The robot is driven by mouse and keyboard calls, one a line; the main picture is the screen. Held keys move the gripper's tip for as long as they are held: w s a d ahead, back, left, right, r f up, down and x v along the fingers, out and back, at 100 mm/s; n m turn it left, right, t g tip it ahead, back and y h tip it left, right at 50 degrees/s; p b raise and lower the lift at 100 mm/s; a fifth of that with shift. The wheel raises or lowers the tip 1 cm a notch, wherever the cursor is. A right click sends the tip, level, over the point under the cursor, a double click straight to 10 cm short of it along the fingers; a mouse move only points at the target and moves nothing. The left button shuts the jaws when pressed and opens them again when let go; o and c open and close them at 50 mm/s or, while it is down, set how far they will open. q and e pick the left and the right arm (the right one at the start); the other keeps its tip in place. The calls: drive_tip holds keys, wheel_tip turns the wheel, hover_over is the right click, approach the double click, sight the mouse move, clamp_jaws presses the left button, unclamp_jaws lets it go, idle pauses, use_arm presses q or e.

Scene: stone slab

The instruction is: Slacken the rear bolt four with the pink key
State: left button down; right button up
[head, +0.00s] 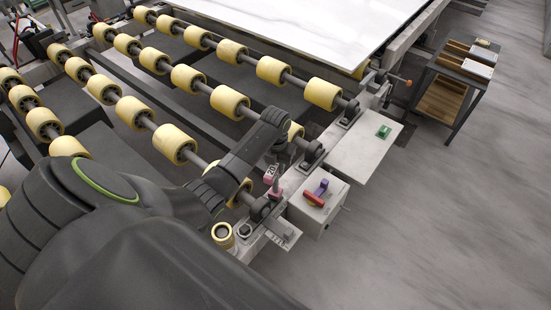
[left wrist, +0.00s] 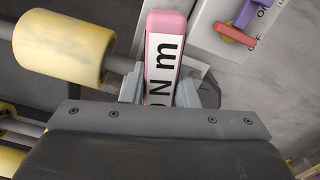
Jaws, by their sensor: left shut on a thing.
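The pink key (head: 271,179) is in my left gripper (head: 277,160), which is shut on it above the rail at the roller ends. In the left wrist view the pink key (left wrist: 160,50) shows a white label with black letters between the fingers of my left gripper (left wrist: 160,92). Bearing blocks (head: 262,209) with bolts stand along the rail. I cannot tell which bolt is rear bolt four, nor whether the key touches a bolt; its lower end is hidden in the wrist view. My right gripper is not in view.
A white box (head: 318,211) carries a red handle (head: 313,199) and a purple piece (head: 321,187). A green piece (head: 383,132) lies on a pale plate (head: 364,150). Yellow rollers (head: 229,101) run beside the arm. A cart (head: 457,88) stands far right; the floor between is clear.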

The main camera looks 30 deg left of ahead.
use_arm(q)
drive_tip(key=shift+f, duration=0.65)
